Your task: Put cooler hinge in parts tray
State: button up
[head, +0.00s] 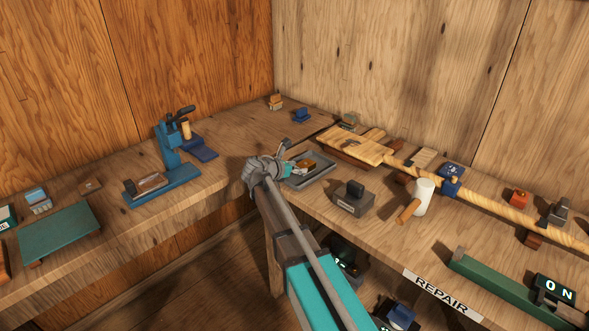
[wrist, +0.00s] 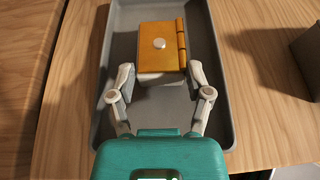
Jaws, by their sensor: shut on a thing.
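In the wrist view my gripper (wrist: 163,76) is shut on this pale block, one finger on each side. The hinge is over the inside of the grey parts tray (wrist: 214,105), within its rims; I cannot tell whether it touches the floor.
A dark grey box (head: 352,200) stands right of the tray, with a white mallet (head: 422,196) beyond it. A wooden board (head: 355,144) lies behind. A blue press (head: 170,160) stands on the left bench. Bare bench lies between press and tray.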

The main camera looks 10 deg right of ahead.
jog(key=shift+f, duration=0.15)
jog(key=o, duration=1.3)
jog(key=shift+c, duration=0.2)
jog(key=shift+r, duration=0.25)
jog(key=p+v, duration=0.4)
jog(key=v, duration=0.8)
jog(key=shift+p, duration=0.35)
jog(key=shift+f, duration=0.1)
